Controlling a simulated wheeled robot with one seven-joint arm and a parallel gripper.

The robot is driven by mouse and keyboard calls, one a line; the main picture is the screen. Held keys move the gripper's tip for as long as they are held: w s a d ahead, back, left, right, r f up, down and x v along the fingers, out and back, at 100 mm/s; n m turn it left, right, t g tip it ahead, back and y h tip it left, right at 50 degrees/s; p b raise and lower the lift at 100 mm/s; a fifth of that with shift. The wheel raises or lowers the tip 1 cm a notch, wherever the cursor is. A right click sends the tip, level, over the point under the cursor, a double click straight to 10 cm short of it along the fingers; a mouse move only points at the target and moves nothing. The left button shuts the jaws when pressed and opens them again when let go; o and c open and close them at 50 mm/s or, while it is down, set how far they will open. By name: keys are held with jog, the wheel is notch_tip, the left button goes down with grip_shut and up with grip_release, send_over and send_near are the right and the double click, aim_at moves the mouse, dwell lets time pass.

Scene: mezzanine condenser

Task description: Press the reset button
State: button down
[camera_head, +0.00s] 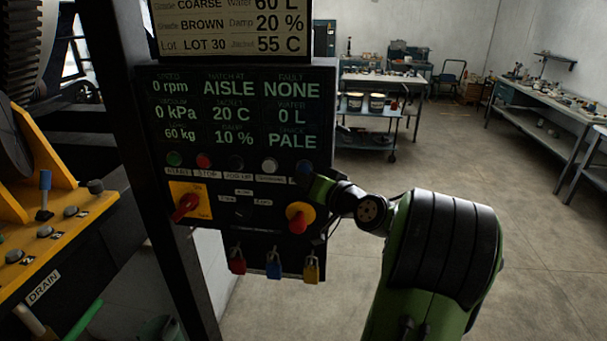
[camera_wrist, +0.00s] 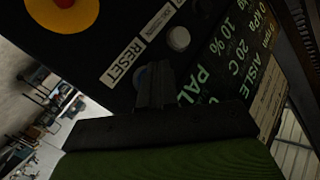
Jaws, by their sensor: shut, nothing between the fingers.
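The reset button is a blue round button (camera_wrist: 141,76) next to a white label reading RESET (camera_wrist: 122,63) on a black control panel. In the wrist view my gripper's fingers (camera_wrist: 154,82) are shut and empty, and their tips overlap the button and hide part of it. In the head view my gripper (camera_head: 312,182) is at the right end of the panel's button row. A little blue of the reset button (camera_head: 305,168) shows there by the fingers. I cannot tell whether the fingertips touch the button.
A white button (camera_head: 269,166), a dark, a red and a green one share the row. Below are a red-on-yellow emergency stop (camera_head: 299,217), a red rotary switch (camera_head: 185,207) and hanging padlocks (camera_head: 274,265). A yellow console (camera_head: 58,235) stands left.

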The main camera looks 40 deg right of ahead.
jog(key=s+a+b, duration=0.1)
jog(key=a, duration=0.1)
jog(key=s+a+b, duration=0.1)
jog(key=s+a, duration=0.1)
jog(key=shift+s, duration=0.1)
dwell(0.5)
dwell(0.7)
jog(key=s+a+f+n+g+y+b, duration=0.1)
jog(key=a+f+n+g+y, duration=0.2)
jog(key=a, duration=0.7)
jog(key=s+a+f+n+g, duration=0.1)
jog(key=a+f+n+g, duration=0.25)
jog(key=a, duration=0.65)
jog(key=s+a+f+n+g, duration=0.1)
jog(key=s+a+f+g, duration=0.1)
jog(key=s, duration=0.6)
jog(key=s+a+f+n+g+h+b, duration=0.1)
jog(key=s+a+f+g, duration=0.1)
jog(key=s, duration=0.6)
jog(key=shift+a+f, duration=0.5)
jog(key=shift+f, duration=0.4)
